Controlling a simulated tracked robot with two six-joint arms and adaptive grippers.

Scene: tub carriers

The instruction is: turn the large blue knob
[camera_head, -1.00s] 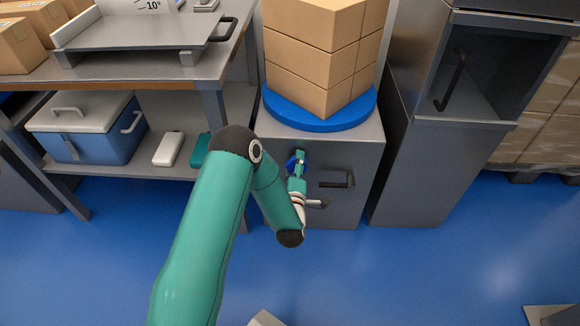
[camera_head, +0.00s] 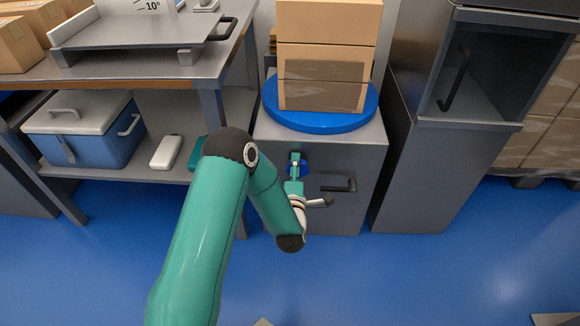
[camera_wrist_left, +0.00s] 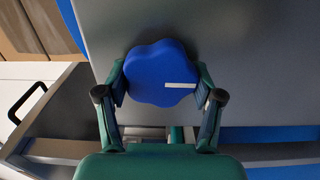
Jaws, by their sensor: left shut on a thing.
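The large blue knob (camera_wrist_left: 158,68) is on the front of a grey cabinet (camera_head: 345,215). It has a lobed rim and a white mark, which points right in the left wrist view. My left gripper (camera_wrist_left: 160,86) has its two fingers on opposite sides of the knob, shut on it. In the head view the left gripper (camera_head: 297,165) covers most of the knob (camera_head: 305,168), so only its blue edge shows. My right gripper is not in these views.
A blue turntable (camera_head: 318,122) with stacked cartons (camera_head: 325,60) sits on the cabinet. A black handle (camera_head: 338,186) projects right of the knob. A bench with a cooler (camera_head: 85,135) stands left, and a tall grey cabinet (camera_head: 425,175) stands right.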

